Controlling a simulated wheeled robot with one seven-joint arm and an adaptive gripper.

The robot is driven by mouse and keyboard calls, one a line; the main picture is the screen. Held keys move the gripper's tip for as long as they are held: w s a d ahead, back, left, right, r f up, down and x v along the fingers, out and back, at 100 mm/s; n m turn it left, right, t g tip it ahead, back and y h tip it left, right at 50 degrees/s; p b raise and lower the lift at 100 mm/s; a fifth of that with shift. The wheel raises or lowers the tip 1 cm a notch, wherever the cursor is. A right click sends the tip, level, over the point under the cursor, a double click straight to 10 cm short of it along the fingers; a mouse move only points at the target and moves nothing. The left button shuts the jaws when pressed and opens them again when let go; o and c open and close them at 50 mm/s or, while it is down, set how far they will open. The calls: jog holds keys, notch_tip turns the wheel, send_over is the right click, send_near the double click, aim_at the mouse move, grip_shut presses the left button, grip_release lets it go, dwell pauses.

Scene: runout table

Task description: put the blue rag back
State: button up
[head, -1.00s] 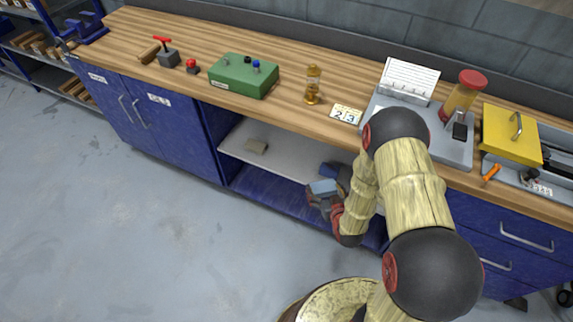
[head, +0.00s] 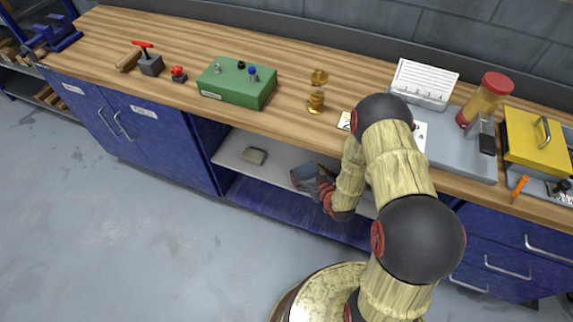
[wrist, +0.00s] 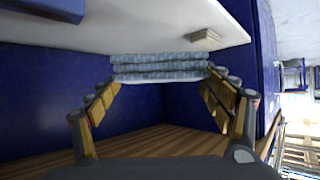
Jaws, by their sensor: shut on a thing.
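The blue rag, a folded stack of light blue layers, shows in the wrist view (wrist: 160,68) between my fingertips. My gripper (wrist: 160,75) is shut on it. In the head view the rag (head: 304,176) is a shaded blue-grey shape at my gripper (head: 314,182), at the open bay under the bench. The pale shelf (head: 231,153) in that bay is beside and behind the rag. The wrist picture appears upside down, with the shelf (wrist: 130,32) along its top. I cannot tell whether the rag touches the shelf.
A small beige block (head: 253,156) lies on the shelf, left of the rag. A dark blue object (wrist: 45,8) shows at the wrist view's upper left. The bench top (head: 210,45) overhangs the bay. Blue cabinet doors (head: 150,130) stand left. The shelf between block and rag looks clear.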

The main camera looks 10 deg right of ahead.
jog(key=b+x, duration=0.1)
jog(key=x, duration=0.3)
jog(key=a+f+b+x, duration=0.1)
jog(key=b+x, duration=0.1)
jog(key=x, duration=0.3)
jog(key=s+b+x, duration=0.1)
jog(key=b+x, duration=0.1)
jog(key=x, duration=0.3)
jog(key=shift+a+f, duration=0.35)
jog(key=shift+f, duration=0.05)
jog(key=shift+w+a+f+b, duration=0.1)
jog(key=shift+w+f+b, duration=0.1)
jog(key=shift+f+b, duration=0.55)
jog(key=shift+w+f+b, duration=0.15)
jog(key=shift+f+b, duration=0.15)
jog(key=shift+f, duration=0.85)
jog(key=shift+f, duration=0.15)
jog(key=o, duration=1)
jog(key=shift+o, duration=0.2)
